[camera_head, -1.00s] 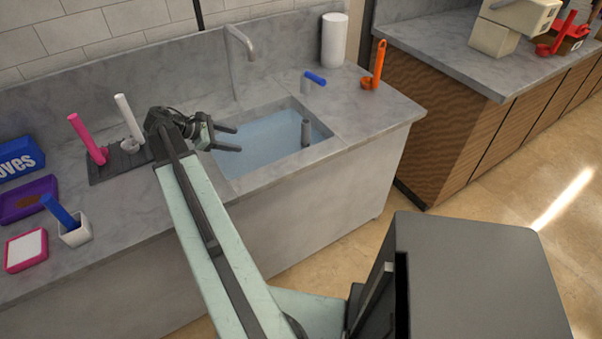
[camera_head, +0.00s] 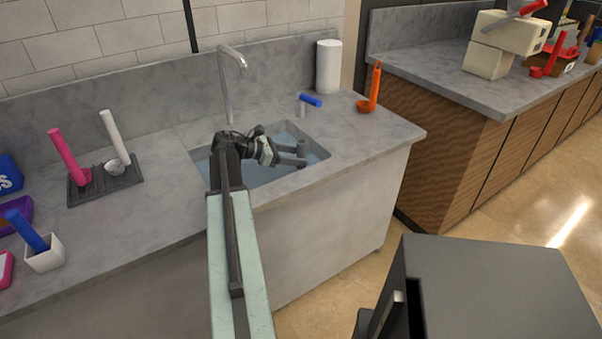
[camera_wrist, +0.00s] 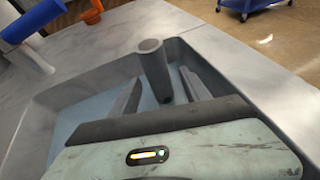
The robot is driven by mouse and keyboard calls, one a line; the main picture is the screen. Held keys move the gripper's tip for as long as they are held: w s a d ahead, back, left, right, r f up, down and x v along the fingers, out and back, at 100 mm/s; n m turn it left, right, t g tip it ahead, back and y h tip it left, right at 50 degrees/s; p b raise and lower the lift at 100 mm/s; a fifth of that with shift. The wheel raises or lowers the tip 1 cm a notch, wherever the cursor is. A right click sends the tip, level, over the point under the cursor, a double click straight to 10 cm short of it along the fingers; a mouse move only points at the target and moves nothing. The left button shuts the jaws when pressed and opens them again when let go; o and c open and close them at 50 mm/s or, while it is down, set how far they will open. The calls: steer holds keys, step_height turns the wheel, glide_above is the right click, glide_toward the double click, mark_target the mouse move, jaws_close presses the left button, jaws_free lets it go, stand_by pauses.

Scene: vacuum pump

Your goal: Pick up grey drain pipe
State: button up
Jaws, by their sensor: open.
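The grey drain pipe (camera_head: 302,148) stands upright in the sink (camera_head: 203,153), near its right end. It also shows in the wrist view (camera_wrist: 155,72), just beyond and between my fingertips. My gripper (camera_head: 296,155) is open over the sink, its fingers pointing right toward the pipe. In the wrist view my gripper (camera_wrist: 160,85) has one finger on each side of the pipe's line. I cannot tell whether a finger touches it.
A faucet (camera_head: 226,85) rises behind the sink. A blue-capped item (camera_head: 310,100), an orange ladle (camera_head: 373,90) and a paper roll (camera_head: 329,67) stand on the counter to the right. A drain mat (camera_head: 130,177) with pink and white tools lies left.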

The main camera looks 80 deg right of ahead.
steer(key=x, duration=0.2)
steer(key=shift+s+d+f+b, duration=0.15)
steer(key=shift+s+f+b, duration=0.1)
steer(key=shift+b, duration=0.1)
steer(key=shift+r, duration=0.1)
jaws_close()
stand_by(1.0)
